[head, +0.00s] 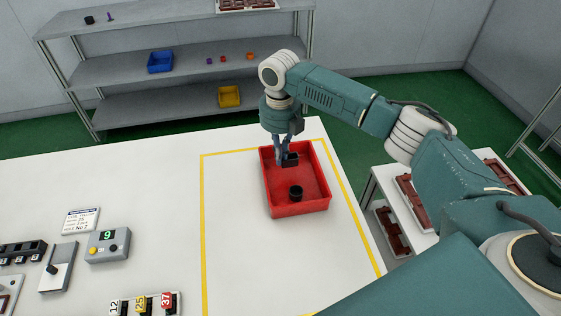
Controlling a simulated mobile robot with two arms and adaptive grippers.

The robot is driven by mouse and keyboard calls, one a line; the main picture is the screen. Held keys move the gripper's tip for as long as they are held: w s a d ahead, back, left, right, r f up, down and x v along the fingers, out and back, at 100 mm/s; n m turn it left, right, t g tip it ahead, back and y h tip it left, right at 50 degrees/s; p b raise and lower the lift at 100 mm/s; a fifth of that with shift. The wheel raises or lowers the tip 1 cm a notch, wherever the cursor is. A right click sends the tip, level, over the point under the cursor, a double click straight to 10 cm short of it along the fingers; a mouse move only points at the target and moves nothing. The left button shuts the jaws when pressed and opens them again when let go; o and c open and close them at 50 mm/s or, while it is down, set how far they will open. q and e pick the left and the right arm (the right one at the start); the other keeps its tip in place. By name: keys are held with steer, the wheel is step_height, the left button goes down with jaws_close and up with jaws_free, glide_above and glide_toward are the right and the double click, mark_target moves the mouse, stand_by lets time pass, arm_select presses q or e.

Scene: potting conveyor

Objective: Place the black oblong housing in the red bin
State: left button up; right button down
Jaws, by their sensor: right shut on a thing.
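The red bin (300,210) stands on the white table inside a yellow-taped outline. My right gripper (284,157) points down over the back left part of the bin. It is shut on the black oblong housing (291,160), a small dark block that shows at the fingertips, low over or inside the bin. I cannot tell whether the housing touches the bin floor. A black round part (296,193) sits in the front part of the bin. My left gripper is not in view.
A control box (108,246) showing 9, a lever box (58,268), a sign (81,221) and numbered blocks (143,304) stand on the left table. Shelves (180,68) with a blue bin (160,62) and yellow bin (229,97) stand behind. The table left of the tape is mostly clear.

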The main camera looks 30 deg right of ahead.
steer(key=shift+f, duration=1.8)
steer(key=shift+f, duration=0.1)
steer(key=c, duration=1.9)
jaws_free()
step_height(320, 180, up, 12)
steer(key=shift+r+b, duration=0.15)
steer(key=shift+b, duration=1)
